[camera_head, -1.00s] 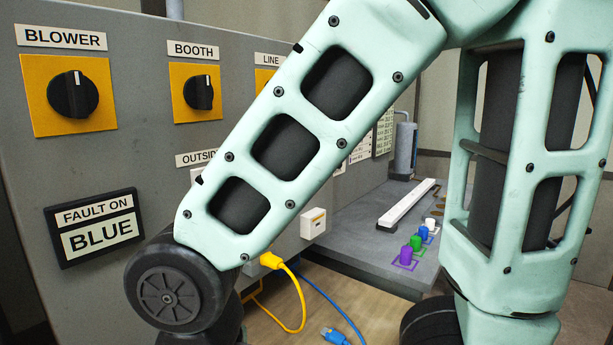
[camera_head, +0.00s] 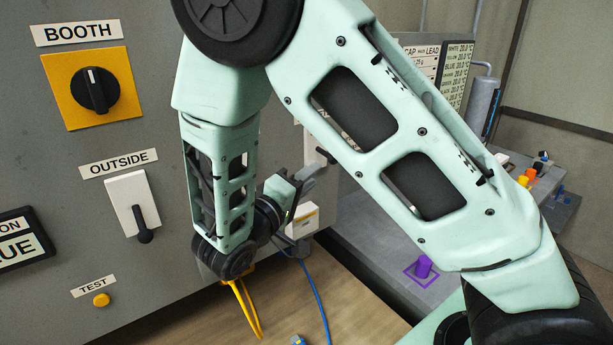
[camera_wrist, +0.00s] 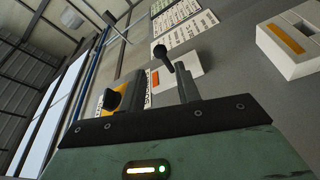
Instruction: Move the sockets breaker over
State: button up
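The sockets breaker is a pale plate (camera_wrist: 184,72) with a black lever and round knob (camera_wrist: 161,53) in the wrist view. Beside it is a sideways label (camera_wrist: 149,92) that seems to read SOCKETS. The lever sticks out from the plate, its knob toward the upper left of the picture. My gripper (camera_wrist: 158,88) is open, with its two fingers apart and the lever just beyond their tips; I see no contact.
A white box with an orange strip (camera_head: 303,220) is on the panel below my gripper; it also shows in the wrist view (camera_wrist: 292,42). The OUTSIDE breaker (camera_head: 133,203) and BOOTH knob (camera_head: 95,90) are left.

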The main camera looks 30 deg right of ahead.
aim_at(330, 162)
jog(key=p+x, duration=0.2)
jog(key=x, duration=0.5)
jog(key=shift+d+r, duration=0.1)
jog(key=shift+d, duration=0.15)
jog(key=shift+a, duration=0.1)
jog(key=c, duration=0.5)
jog(key=shift+f, duration=0.25)
jog(key=shift+w+a+f+b, duration=0.1)
jog(key=shift+w+f+b, duration=0.05)
jog(key=shift+f+b, duration=0.6)
jog(key=shift+w+b, duration=0.1)
jog(key=shift+b, duration=0.25)
